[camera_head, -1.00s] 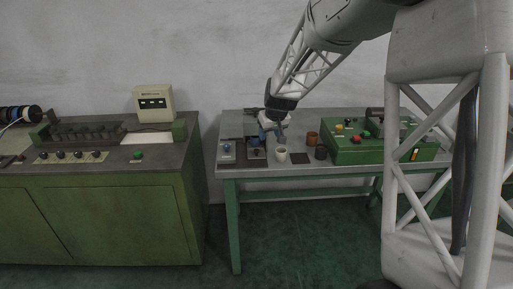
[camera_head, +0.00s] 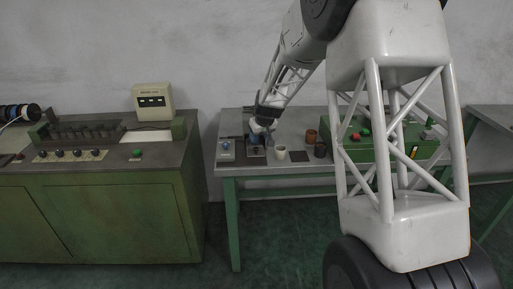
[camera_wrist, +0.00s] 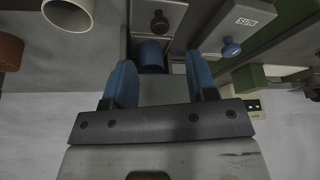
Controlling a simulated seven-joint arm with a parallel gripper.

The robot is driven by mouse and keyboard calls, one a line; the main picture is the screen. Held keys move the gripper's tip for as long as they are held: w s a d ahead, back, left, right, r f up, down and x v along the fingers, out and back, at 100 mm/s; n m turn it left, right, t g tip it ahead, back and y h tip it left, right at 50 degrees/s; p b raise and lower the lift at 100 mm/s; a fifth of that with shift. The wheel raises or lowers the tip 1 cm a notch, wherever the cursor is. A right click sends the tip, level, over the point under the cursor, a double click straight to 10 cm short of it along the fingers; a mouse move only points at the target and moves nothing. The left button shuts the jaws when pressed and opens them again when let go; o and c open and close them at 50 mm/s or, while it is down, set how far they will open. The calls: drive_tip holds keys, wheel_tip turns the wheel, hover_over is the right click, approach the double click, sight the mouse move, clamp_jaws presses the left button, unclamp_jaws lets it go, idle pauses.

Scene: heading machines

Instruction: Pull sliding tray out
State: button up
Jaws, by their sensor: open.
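A grey unit with a dark recess stands at the left end of the bench. In the wrist view, a grey panel with a dark round knob (camera_wrist: 158,20) is at its front and looks like the sliding tray's face. A blue cylinder (camera_wrist: 151,53) sits in the recess behind the panel. My gripper (camera_wrist: 160,72) is open, with one blue finger on each side of the recess and nothing visibly held. In the head view my gripper (camera_head: 262,127) is over the unit and partly hides it. Contact and exact height cannot be told.
A grey box with a blue knob (camera_head: 226,148) stands just left of the unit. A white cup (camera_head: 281,153), a brown cup (camera_head: 311,136) and a dark cup (camera_head: 320,150) stand to the right. A green control box (camera_head: 365,150) is farther right, partly behind my arm.

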sight(256, 148)
drive_tip(key=shift+f, duration=0.1)
drive_tip(key=shift+x, duration=3.75)
clamp_jaws()
